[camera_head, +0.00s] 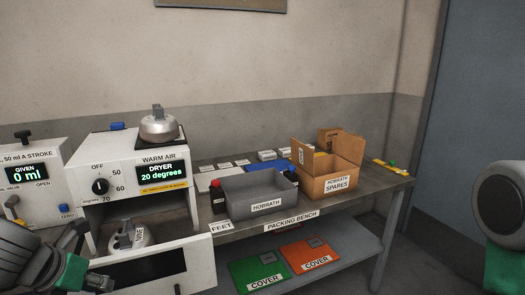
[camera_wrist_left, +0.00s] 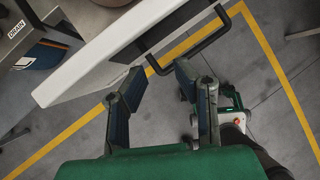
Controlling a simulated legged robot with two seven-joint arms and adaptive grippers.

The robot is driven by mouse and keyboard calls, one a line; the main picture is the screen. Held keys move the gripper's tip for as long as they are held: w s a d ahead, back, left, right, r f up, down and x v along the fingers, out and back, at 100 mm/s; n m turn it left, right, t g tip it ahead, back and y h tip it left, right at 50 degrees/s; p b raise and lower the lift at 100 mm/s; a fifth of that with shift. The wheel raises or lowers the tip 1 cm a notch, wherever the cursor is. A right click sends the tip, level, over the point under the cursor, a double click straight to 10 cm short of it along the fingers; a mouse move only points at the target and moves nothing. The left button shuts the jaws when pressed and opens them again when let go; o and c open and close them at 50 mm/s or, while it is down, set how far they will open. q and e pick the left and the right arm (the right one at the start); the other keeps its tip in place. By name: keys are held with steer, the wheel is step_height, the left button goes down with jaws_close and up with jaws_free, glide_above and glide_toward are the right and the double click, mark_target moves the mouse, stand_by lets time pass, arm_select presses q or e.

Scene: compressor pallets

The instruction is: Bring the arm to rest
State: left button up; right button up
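My left gripper (camera_head: 90,258) is at the lower left of the head view, in front of the white warm air dryer (camera_head: 148,205). Its two fingers are spread apart. In the left wrist view the open fingers (camera_wrist_left: 160,82) have nothing between them. A black bar handle (camera_wrist_left: 190,50) on a white panel lies just beyond the fingertips, and I cannot tell whether they touch it. The dryer's front panel (camera_head: 195,255), with a dark window, stands out from the dryer. Part of my right arm (camera_head: 503,215) shows at the right edge; its gripper is out of view.
The packing bench (camera_head: 350,195) carries a grey Hobrath bin (camera_head: 262,206) and an open cardboard spares box (camera_head: 335,184). A green cover (camera_head: 258,272) and an orange cover (camera_head: 305,256) lie on the lower shelf. A grey metal pot (camera_head: 159,127) sits on the dryer.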

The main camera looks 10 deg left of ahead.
arm_select(q)
steer(key=s+d+f+m+g+y+b, duration=0.15)
steer(key=s+f+m, duration=0.25)
steer(key=f+m, duration=0.6)
steer(key=s+f+m+g+y+b, duration=0.1)
steer(key=s+f+m+g+b, duration=0.2)
steer(key=f+m, duration=0.75)
steer(key=s+d+f+m+h, duration=0.1)
steer(key=s+d+f+m, duration=0.3)
steer(key=m, duration=0.5)
steer(key=s+d+f+m+g+h+b, duration=0.1)
steer(key=s+d+f+m, duration=0.2)
steer(key=s+f+m, duration=0.2)
steer(key=shift+s+d+m+b, duration=0.3)
steer(key=shift+s+d+m, duration=0.1)
steer(key=shift+s+m, duration=1.55)
steer(key=shift+d, duration=0.35)
